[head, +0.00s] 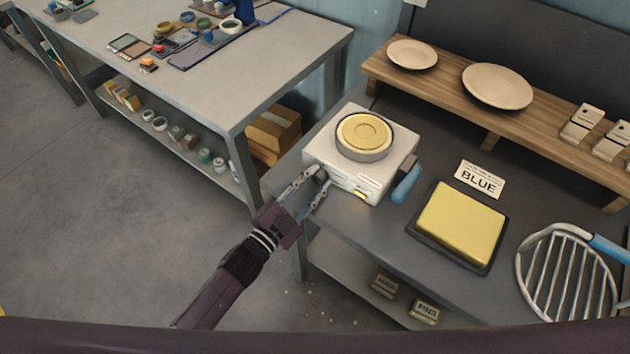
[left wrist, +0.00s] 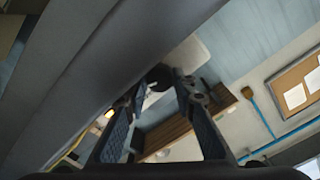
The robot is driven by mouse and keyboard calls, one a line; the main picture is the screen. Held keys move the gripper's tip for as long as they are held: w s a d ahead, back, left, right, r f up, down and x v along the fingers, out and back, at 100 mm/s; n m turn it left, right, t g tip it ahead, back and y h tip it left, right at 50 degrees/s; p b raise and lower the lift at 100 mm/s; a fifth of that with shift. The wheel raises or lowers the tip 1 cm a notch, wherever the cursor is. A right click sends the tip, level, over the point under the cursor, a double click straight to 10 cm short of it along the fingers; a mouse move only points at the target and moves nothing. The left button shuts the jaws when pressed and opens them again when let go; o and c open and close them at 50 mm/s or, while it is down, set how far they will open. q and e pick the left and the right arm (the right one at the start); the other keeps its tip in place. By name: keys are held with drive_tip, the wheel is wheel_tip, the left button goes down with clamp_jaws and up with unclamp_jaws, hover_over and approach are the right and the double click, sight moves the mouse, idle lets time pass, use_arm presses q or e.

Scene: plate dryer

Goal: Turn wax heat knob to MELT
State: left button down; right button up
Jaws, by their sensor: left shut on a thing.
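The wax heater (head: 312,150) is a white box at the left end of the dark bench, with a round pot of yellow wax (head: 365,131) on top. The dark wax heat knob (head: 322,174) is on its front face, at the left. My left gripper (head: 318,177) reaches in from the lower left and is shut on the knob. In the left wrist view the dark round knob (left wrist: 160,75) shows between the fingertips, with the white heater behind. The fingers hide part of the knob, and I cannot read its setting. My right gripper is not in view.
A blue-handled tool (head: 406,183) is close to the heater's right side. A wooden shelf with plates (head: 413,54) is behind. Open floor is left.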

use_arm(q)
drive_tip(key=shift+m, duration=0.9)
drive_tip(key=c, duration=1.6)
unclamp_jaws()
drive_tip(key=shift+s, duration=0.15)
drive_tip(key=shift+f, duration=0.1)
drive_tip(key=shift+s+f, duration=0.1)
drive_tip(key=shift+s+a+f, duration=0.15)
drive_tip(key=shift+s+a, duration=0.15)
drive_tip(key=shift+s, duration=0.15)
drive_tip(key=v, duration=0.6)
drive_tip(key=shift+s+a+r, duration=0.1)
drive_tip(key=shift+a+r, duration=0.1)
drive_tip(key=shift+a, duration=0.05)
drive_tip(key=shift+s+a+r, duration=0.1)
drive_tip(key=shift+r, duration=0.1)
